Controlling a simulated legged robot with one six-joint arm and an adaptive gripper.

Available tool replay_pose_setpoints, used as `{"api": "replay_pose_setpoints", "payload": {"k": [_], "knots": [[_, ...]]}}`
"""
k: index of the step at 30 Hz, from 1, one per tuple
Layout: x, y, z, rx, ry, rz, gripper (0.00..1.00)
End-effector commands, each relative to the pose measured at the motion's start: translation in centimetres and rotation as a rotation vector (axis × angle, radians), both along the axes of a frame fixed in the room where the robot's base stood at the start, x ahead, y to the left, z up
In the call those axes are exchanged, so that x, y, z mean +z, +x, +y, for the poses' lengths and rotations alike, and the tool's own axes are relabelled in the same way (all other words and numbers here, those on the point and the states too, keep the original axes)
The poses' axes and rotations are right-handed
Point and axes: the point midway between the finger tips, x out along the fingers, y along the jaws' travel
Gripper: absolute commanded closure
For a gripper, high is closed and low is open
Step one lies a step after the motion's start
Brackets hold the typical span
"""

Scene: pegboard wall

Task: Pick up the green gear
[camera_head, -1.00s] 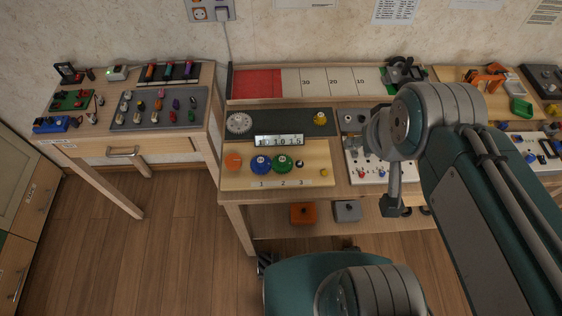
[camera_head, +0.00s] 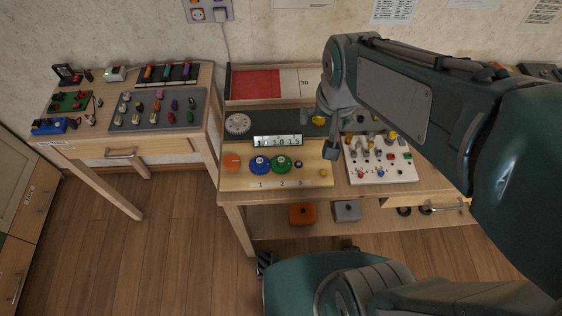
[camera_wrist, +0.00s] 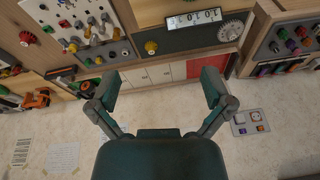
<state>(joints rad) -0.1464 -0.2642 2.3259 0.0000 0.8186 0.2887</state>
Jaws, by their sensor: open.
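The green gear (camera_head: 281,164) lies on the light wooden board (camera_head: 235,182) on the middle table, just right of the blue gear (camera_head: 260,165) and above the printed 2 and 3. My gripper (camera_head: 331,152) is right of the green gear and above the board's right edge in the head view, apart from the gear. In the wrist view my gripper (camera_wrist: 160,92) has its two fingers spread wide with nothing between them. The green gear does not show in the wrist view.
An orange gear (camera_head: 232,162) sits left of the blue one. A number display (camera_head: 278,141) stands behind the gears. A white panel with knobs (camera_head: 382,172) is to the right. A side table (camera_head: 150,150) stands at the left.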

Motion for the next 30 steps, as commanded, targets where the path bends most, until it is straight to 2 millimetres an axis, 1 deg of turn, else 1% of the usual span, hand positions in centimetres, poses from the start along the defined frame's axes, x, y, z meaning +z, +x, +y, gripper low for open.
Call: {"api": "replay_pose_setpoints", "payload": {"k": [1, 6, 11, 15, 21, 28, 30], "knots": [[-0.8, 0.6, 0.5, -0.006, 0.001, 0.023, 0.00], [-3.4, 2.5, 2.2, -0.042, 0.006, 0.084, 0.00], [-6.2, 4.1, 3.8, -0.076, 0.006, 0.140, 0.00], [-8.9, 5.1, 5.3, -0.107, -0.001, 0.189, 0.00], [-12.4, 6.1, 7.1, -0.144, -0.013, 0.244, 0.00], [-14.2, 6.4, 7.7, -0.162, -0.018, 0.263, 0.00], [-15.1, 6.3, 7.7, -0.162, -0.019, 0.265, 0.00]]}}
